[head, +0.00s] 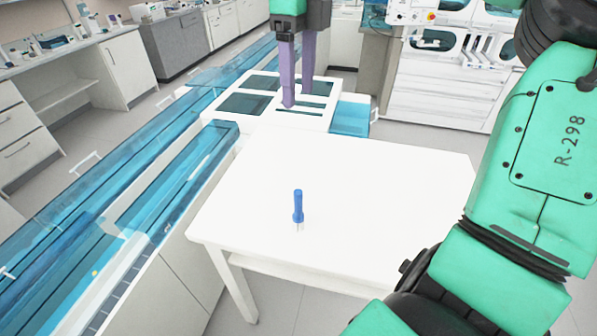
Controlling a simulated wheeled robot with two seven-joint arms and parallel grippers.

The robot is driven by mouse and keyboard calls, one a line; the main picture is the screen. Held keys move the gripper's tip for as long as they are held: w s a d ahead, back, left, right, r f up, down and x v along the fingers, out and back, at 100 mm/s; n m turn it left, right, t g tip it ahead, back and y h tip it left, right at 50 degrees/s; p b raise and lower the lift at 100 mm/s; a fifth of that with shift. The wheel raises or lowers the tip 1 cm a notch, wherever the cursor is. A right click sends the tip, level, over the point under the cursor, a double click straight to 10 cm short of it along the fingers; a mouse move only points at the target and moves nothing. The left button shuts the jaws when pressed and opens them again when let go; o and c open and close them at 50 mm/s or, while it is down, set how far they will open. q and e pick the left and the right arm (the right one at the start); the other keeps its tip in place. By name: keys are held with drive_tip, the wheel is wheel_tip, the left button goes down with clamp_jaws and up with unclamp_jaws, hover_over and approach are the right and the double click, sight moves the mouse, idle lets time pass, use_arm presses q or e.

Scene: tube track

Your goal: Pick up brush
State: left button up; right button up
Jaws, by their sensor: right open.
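The brush (298,206) stands upright on the white table (390,195), a little left of the table's middle. It has a blue handle, and thin pale bristles point down at the tabletop. My right gripper (297,97) shows at the top of the head view with two long purple fingers pointing down. It is open and empty. In the picture it is above the brush and well apart from it, over the far end of the table area. My left gripper is not in view.
A white frame with dark slots (240,83) lies beyond the table's far edge. A blue transparent-covered track (150,165) runs along the left. My green right arm fills the right side. The tabletop around the brush is clear.

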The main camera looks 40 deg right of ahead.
drive_tip(key=b, duration=1.5)
hover_over(298, 205)
drive_tip(key=f, duration=1.1)
drive_tip(key=w+f, duration=0.1)
drive_tip(key=f, duration=0.5)
drive_tip(key=shift+d, duration=0.1)
drive_tip(key=f, duration=0.4)
drive_tip(key=f+p, duration=0.1)
drive_tip(key=f, duration=0.9)
drive_tip(key=shift+d, duration=0.25)
clamp_jaws()
